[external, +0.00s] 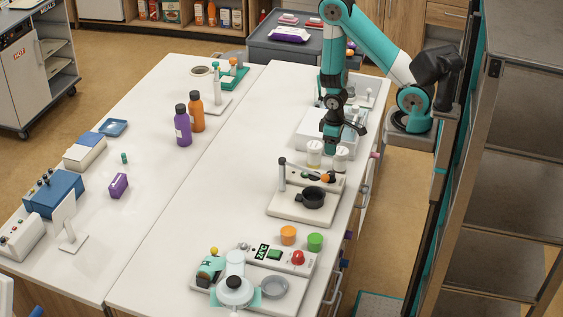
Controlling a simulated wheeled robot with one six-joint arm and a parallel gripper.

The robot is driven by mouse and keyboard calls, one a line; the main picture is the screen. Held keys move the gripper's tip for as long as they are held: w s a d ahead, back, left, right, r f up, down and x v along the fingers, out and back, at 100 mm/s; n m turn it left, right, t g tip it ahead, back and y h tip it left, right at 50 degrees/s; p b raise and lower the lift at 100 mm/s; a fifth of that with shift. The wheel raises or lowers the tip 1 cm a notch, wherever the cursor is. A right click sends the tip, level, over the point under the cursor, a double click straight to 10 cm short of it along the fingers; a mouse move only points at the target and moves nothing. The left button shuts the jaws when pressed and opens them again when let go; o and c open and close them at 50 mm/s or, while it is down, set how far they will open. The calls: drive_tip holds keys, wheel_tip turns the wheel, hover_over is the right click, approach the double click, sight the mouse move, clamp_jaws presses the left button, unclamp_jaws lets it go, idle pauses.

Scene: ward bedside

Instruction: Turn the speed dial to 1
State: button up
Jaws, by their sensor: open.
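No dial marked with speed numbers can be made out at this size. One candidate is a small dark and orange part (326,178) on the off-white device (290,208) with a black cup. Another is a grey round part (244,246) on the panel device with the green display in front. My gripper (331,150) points down at the right part of the table, open, with nothing seen between its fingers. It is beyond the black-cup device, close to two pale-lidded jars and a white box (309,125). My gripper and forearm hide part of the box.
The white table (185,225) has clear room in its middle. A red button (298,257), orange cap (288,234) and green cap (315,241) are at the near right. Purple (182,128) and orange (196,112) bottles stand left of centre. A tall shelf (510,150) stands at right.

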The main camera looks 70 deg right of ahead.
sight(331, 173)
wheel_tip(331, 173, down, 13)
drive_tip(key=shift+f, duration=0.1)
idle(0.4)
